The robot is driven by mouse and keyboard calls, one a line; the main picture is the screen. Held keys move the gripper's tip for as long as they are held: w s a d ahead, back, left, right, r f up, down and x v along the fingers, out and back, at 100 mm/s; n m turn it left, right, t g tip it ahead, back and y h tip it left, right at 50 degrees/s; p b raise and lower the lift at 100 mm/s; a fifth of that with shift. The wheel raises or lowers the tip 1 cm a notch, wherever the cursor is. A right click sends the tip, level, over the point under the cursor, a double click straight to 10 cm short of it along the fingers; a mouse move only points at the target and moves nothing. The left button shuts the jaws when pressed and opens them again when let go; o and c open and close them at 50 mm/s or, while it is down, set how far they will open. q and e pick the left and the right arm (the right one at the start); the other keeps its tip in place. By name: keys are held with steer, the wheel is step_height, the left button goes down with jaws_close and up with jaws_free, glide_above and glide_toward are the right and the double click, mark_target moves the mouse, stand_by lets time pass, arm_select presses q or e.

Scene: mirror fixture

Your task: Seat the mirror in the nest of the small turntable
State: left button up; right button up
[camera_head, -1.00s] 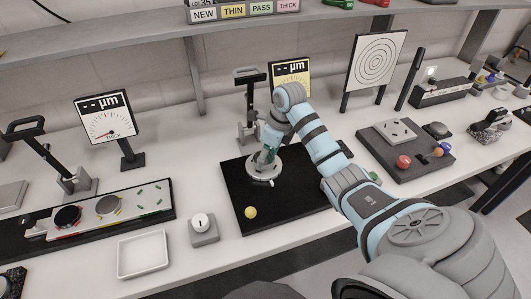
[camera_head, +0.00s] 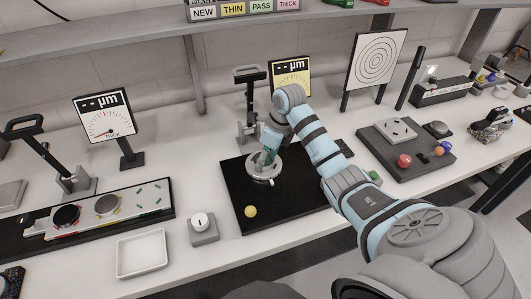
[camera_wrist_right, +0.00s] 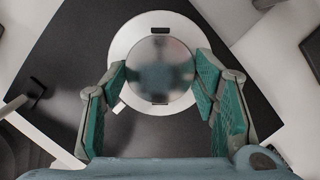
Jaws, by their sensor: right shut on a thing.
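The mirror (camera_wrist_right: 160,72), a round grey reflective disc, lies between the green-padded fingers of my right gripper (camera_wrist_right: 161,85) in the right wrist view. The gripper is shut on it. The small turntable (camera_wrist_right: 123,42), a pale round plate with dark slots, is directly behind the disc from this camera. The disc looks roughly centred on the plate, and I cannot tell whether it touches the nest or hangs just above it. In the head view my right gripper (camera_head: 269,154) points down over the turntable (camera_head: 263,176), hiding most of the mirror. My left gripper is out of view.
The turntable stands on a black board (camera_head: 290,205) with a yellow ball-like knob (camera_head: 250,211) at its front. A grey box with a white dial (camera_head: 202,227) and a white tray (camera_head: 142,254) are to the left. A gauge stand (camera_head: 246,105) rises close behind.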

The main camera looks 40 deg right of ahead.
steer(key=o, duration=1.4)
steer(key=shift+c, duration=0.2)
step_height(320, 180, up, 3)
steer(key=p, duration=0.2)
steer(key=shift+r+p, duration=0.1)
steer(key=shift+p, duration=0.3)
steer(key=o, duration=0.4)
step_height(320, 180, up, 4)
steer(key=p, duration=0.3)
